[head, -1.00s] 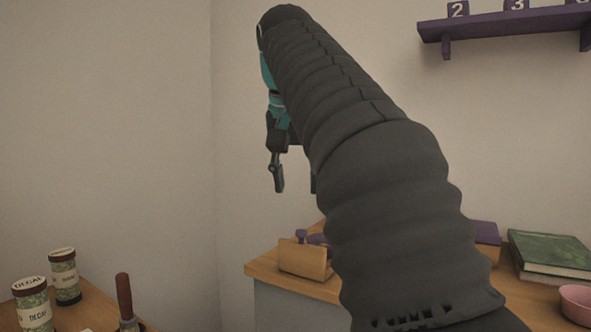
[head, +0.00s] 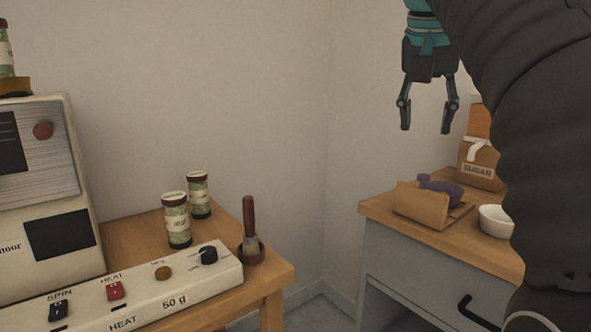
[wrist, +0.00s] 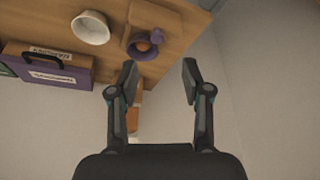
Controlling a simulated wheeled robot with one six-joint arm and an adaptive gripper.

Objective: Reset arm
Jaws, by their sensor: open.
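My gripper (head: 426,115) hangs pointing down in the upper right of the head view, in front of the bare wall. Its two fingers are apart with nothing between them. My dark, ribbed arm fills the right side of that view. The wrist view shows the same open gripper (wrist: 160,82), its fingers spread near the edge of a wooden counter (wrist: 180,62). No object touches the fingers.
At left are a control panel (head: 135,292), two jars (head: 176,222) (head: 199,196) and a brush (head: 249,225).

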